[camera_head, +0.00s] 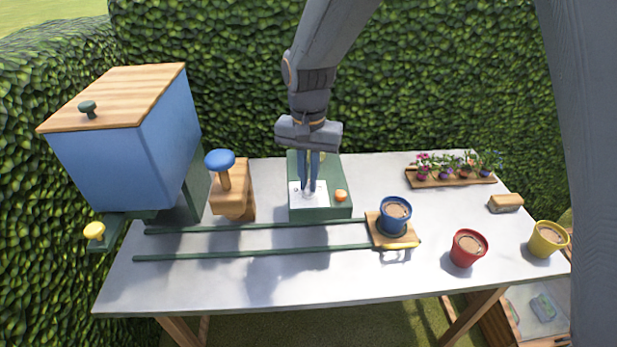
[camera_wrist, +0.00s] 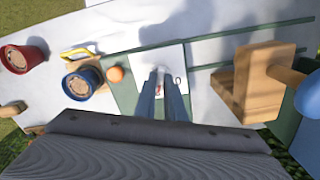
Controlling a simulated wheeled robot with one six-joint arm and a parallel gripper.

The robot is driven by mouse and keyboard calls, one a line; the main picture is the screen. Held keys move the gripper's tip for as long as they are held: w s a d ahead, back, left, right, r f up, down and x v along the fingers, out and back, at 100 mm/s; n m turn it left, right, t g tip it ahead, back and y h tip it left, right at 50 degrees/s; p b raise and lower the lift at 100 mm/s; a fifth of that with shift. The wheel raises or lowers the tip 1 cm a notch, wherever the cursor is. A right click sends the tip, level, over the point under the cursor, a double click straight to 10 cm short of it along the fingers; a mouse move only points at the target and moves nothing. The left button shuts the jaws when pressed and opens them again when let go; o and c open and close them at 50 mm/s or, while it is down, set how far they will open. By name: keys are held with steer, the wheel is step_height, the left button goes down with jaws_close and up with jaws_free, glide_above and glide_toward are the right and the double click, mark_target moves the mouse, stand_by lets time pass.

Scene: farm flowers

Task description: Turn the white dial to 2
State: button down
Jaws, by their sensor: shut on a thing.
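A green box (camera_head: 320,209) stands at the back middle of the table with a white panel (camera_head: 299,199) and an orange knob (camera_head: 341,196) on its top. My gripper (camera_head: 312,188) points down over the white panel, its two fingers close together. In the wrist view the fingertips (camera_wrist: 161,74) meet at the middle of the white panel (camera_wrist: 174,55). They are shut on the white dial, which they mostly hide. A small dark mark shows at the panel's right and a red one near the fingers. I cannot read the dial's setting.
A blue pot (camera_head: 396,216) sits on a wooden carriage (camera_head: 375,230) at the right end of two green rails (camera_head: 250,256). A wooden stand with a blue knob (camera_head: 220,160) and a blue hopper (camera_head: 125,150) are left. Red (camera_head: 467,249) and yellow (camera_head: 546,240) pots stand right.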

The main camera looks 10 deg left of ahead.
mark_target(308, 184)
stand_by(0.3)
steer(key=c, duration=1.8)
jaws_free()
steer(key=shift+c, duration=0.2)
steer(key=shift+r, duration=0.15)
step_height(308, 184, up, 8)
steer(key=shift+f+b, duration=0.2)
steer(key=shift+b, duration=1.05)
steer(key=s+d+f+b, duration=0.1)
steer(key=s+d+f, duration=0.2)
steer(key=d, duration=0.6)
steer(key=s+d+f+t+b, duration=0.1)
steer(key=s+d+f+b, duration=0.1)
steer(key=d+f, duration=0.4)
steer(key=s+d+f+n+b, duration=0.1)
steer(key=s+d+f, duration=0.3)
steer(key=d, duration=0.9)
steer(key=shift+s+f, duration=0.15)
steer(key=shift+s, duration=0.05)
